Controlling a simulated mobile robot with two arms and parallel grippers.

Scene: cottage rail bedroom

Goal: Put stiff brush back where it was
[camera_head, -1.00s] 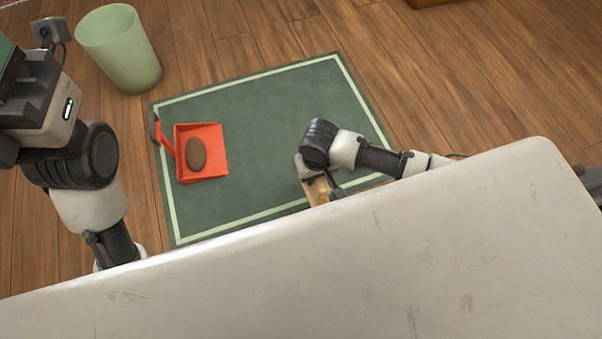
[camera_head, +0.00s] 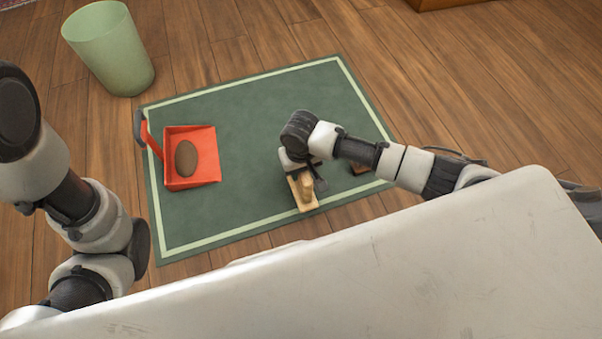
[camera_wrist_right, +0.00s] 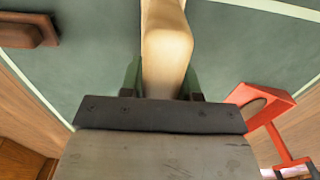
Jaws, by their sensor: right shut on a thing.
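The stiff brush appears to be the pale wooden piece (camera_head: 307,202) under my right arm, with a light wooden body and a raised tan part; its bristles are hidden. My right gripper (camera_head: 308,184) is shut on it, over the right half of the green mat. In the right wrist view the pale wood (camera_wrist_right: 166,45) runs out between the fingers of my right gripper (camera_wrist_right: 162,78). I cannot tell whether the brush touches the mat. My left arm shows at the left edge, but its gripper is out of view.
The green mat (camera_head: 245,120) has a pale border. A red dustpan (camera_head: 205,160) holding a brown oval thing (camera_head: 186,158) lies on its left. A small brown block (camera_head: 359,169) lies right of the brush. A green bin (camera_head: 110,50) stands behind. A white surface (camera_head: 400,280) fills the front.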

